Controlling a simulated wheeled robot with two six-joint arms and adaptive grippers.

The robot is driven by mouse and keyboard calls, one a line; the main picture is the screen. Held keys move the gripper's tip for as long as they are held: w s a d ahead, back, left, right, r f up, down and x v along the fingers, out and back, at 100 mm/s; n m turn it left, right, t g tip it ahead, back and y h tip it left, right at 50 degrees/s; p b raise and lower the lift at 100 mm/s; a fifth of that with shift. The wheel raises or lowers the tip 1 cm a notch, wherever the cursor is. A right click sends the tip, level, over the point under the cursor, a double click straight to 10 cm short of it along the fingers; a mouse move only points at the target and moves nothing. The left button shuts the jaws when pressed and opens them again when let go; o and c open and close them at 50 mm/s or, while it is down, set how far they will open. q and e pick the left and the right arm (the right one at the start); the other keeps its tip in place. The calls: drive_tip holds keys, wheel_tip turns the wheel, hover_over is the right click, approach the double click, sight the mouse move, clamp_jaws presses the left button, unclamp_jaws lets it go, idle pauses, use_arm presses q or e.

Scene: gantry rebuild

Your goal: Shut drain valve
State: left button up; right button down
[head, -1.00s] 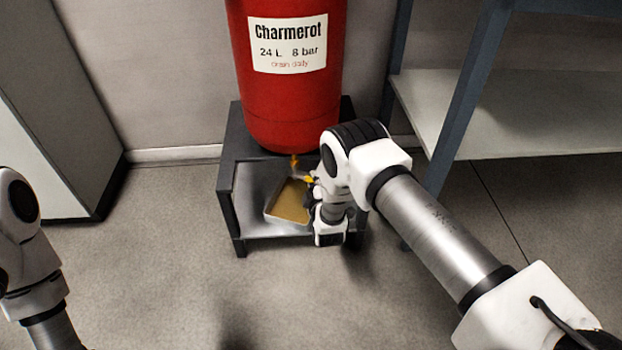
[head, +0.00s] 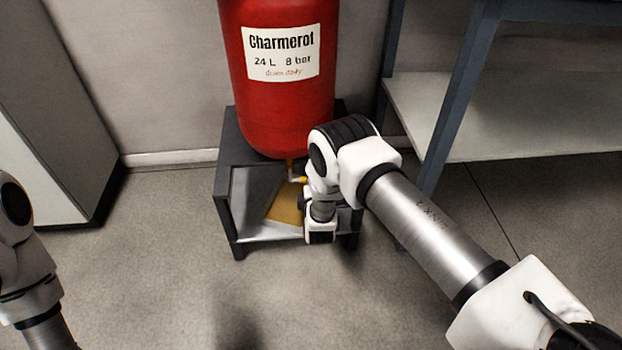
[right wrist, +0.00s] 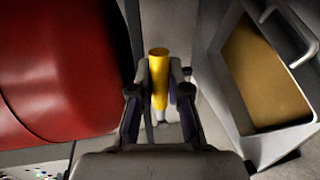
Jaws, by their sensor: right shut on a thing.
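The red tank (head: 283,110) stands on a dark stand, and its drain valve (head: 290,168) hangs under its base. The valve's yellow lever (head: 300,180) is next to my right gripper (head: 305,188), which my wrist partly hides in the head view. In the right wrist view, the yellow lever (right wrist: 159,75) sits between the two fingers of my right gripper (right wrist: 160,92), which is shut on it. The red tank (right wrist: 60,75) fills the left of that view. My left arm shows at the left edge of the head view, but its gripper is out of frame.
A tray (head: 284,207) with a tan inside lies under the valve on the stand (head: 228,195); its rim and handle (right wrist: 295,52) show in the right wrist view. A shelf unit (head: 450,135) stands right, a grey cabinet (head: 50,110) left. The floor in front is clear.

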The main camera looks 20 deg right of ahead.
drive_tip(key=c, duration=1.1)
unclamp_jaws()
drive_tip(key=v, duration=1.2)
drive_tip(key=shift+w+d+r, duration=0.1)
